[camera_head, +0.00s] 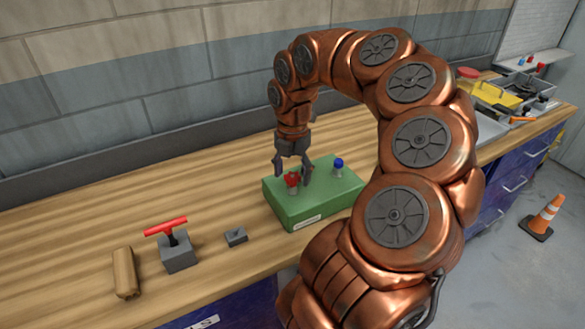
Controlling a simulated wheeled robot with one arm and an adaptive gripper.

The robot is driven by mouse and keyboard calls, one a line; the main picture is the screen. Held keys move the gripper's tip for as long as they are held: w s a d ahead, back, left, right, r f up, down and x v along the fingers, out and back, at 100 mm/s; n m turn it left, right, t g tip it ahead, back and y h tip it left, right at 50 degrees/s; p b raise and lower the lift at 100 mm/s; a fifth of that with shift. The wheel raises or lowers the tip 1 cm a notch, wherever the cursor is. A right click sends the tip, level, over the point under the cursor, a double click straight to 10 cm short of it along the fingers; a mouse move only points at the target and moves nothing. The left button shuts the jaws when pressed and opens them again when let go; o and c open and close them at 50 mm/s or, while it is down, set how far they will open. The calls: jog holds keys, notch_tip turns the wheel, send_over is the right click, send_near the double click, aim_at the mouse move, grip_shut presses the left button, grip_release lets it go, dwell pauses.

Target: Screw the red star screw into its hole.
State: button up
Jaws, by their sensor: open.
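The red star screw (292,179) stands upright on the green block (318,210), towards its left side. I cannot tell how deep its shank sits, and the hole itself is hidden. My gripper (293,170) points down over the block with its fingers apart. One finger is to the left of the red screw head and the other to its right. I cannot tell whether either finger touches it. A blue-topped screw (338,164) stands on the same block, to the right of my gripper.
A grey block with a red T-handle (172,244), a small grey piece (235,236) and a wooden cylinder (125,271) lie to the left on the wooden table (60,240). A yellow case (497,95) and trays are at the far right. An orange cone (546,216) stands on the floor.

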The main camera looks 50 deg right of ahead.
jog(key=n+p, duration=0.1)
jog(key=n, duration=0.1)
jog(key=n+p, duration=0.1)
jog(key=n, duration=0.1)
jog(key=shift+r+n, duration=0.2)
jog(key=shift+n, duration=0.1)
jog(key=shift+f+n+p, duration=0.15)
jog(key=shift+n+p, duration=0.35)
jog(key=shift+n, duration=0.4)
grip_shut()
jog(key=shift+f+m+b, duration=0.25)
jog(key=shift+m+b, duration=0.45)
jog(key=shift+b, duration=0.1)
jog(key=shift+m+b, duration=0.75)
jog(key=shift+m, duration=0.35)
jog(key=shift+r+m, duration=0.25)
jog(key=shift+m, duration=0.25)
jog(key=shift+b, duration=0.3)
